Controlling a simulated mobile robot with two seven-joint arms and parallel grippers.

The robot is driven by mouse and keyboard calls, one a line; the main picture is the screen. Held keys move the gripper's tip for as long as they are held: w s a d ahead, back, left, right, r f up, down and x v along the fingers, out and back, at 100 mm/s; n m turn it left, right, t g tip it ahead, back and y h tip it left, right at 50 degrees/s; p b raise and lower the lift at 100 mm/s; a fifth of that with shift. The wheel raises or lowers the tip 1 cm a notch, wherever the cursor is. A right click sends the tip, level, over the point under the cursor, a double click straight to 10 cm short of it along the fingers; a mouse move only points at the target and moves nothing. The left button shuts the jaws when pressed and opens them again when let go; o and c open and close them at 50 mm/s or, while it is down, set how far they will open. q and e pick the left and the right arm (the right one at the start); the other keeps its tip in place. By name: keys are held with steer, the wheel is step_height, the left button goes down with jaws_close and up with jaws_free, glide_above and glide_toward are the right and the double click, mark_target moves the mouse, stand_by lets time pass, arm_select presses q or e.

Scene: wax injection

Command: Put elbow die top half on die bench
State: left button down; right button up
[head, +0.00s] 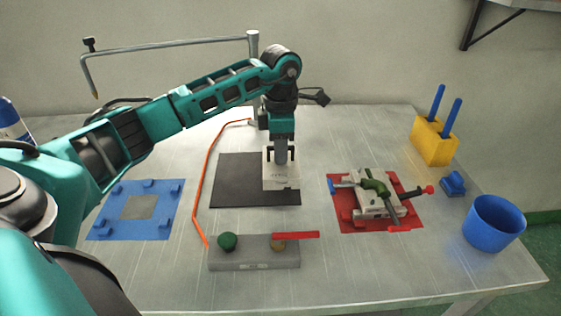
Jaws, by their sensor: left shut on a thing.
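My left gripper (283,156) points straight down over the black mat and is shut on a pale, flat block, the likely die top half (281,181). The block is at the right part of the black mat (232,178); I cannot tell whether it touches the mat or hangs just above it. Another pale die part (368,208) sits on the red mat (346,222) to the right, with a green elbow (377,187) on it. Which surface is the die bench is not labelled. My right gripper is not in view.
A grey block (252,258) with a green ball and a red-handled tool stands in front. A yellow holder (433,145), a small blue part (453,184) and a blue cup (493,224) stand right.

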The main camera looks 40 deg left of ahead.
arm_select(q)
steer(key=shift+f, duration=1.7)
steer(key=shift+f, duration=0.1)
steer(key=c, duration=1.6)
jaws_free()
steer(key=shift+f, duration=0.15)
steer(key=o, duration=0.5)
step_height(320, 180, up, 12)
steer(key=shift+r, duration=0.2)
steer(key=shift+s, duration=0.1)
